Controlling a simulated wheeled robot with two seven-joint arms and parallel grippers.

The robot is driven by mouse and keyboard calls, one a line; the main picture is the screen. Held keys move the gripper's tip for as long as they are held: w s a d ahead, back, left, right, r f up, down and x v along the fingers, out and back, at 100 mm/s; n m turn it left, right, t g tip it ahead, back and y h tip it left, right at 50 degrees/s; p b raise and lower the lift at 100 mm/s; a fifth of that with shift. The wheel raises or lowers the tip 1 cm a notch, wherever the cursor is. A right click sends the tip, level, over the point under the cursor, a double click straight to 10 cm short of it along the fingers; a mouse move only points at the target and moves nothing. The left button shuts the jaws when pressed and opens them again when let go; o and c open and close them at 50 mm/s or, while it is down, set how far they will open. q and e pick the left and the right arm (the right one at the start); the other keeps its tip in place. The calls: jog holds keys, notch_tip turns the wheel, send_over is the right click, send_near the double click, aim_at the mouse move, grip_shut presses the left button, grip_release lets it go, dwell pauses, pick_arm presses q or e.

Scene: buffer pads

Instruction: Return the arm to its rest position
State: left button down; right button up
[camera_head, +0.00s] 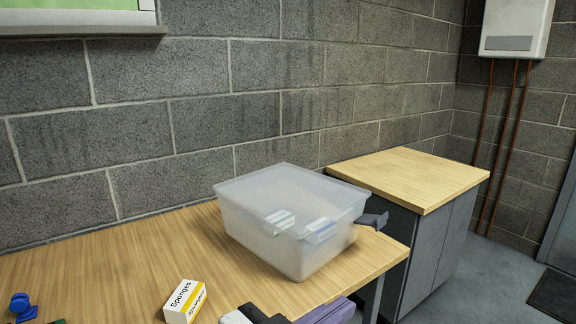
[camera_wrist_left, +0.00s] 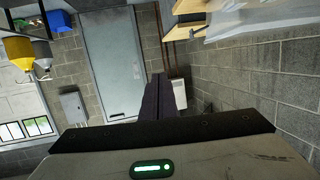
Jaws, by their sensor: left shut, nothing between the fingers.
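My left gripper (camera_head: 345,307) shows at the bottom edge of the head view, cut off by the frame, with its dark purple fingers pointing right. In the left wrist view its two fingers (camera_wrist_left: 157,98) lie together, shut and empty. It is in front of the translucent bin (camera_head: 262,232) and apart from it. The bin stands on the wooden table (camera_head: 130,262) near its right end. My right gripper is not in view.
A white and yellow sponges box (camera_head: 185,300) is on the table's front part. A small blue object (camera_head: 21,305) is at the far left. A dark grey object (camera_head: 374,220) is beside the bin. A wood-topped cabinet (camera_head: 410,178) stands to the right. The table's left-middle is clear.

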pick_arm(q)
jog(key=w+a+f+n+y, duration=0.25)
jog(key=a+f, duration=0.25)
jog(key=f, duration=0.5)
jog(key=w+a+f+n+y, duration=0.1)
jog(key=a+f+n, duration=0.25)
jog(key=f, duration=0.75)
jog(key=s+a+f+g+y, duration=0.1)
jog(key=s+a+f+y, duration=0.1)
jog(key=s+a+f, duration=0.5)
jog(key=s+a+f+n+g+y, duration=0.1)
jog(key=s+a+f+y, duration=0.1)
jog(key=s+a+f, duration=0.5)
notch_tip(320, 180, down, 6)
jog(key=shift+s+a+f+y, duration=0.2)
jog(key=shift+s+y, duration=0.15)
jog(key=shift+s, duration=0.6)
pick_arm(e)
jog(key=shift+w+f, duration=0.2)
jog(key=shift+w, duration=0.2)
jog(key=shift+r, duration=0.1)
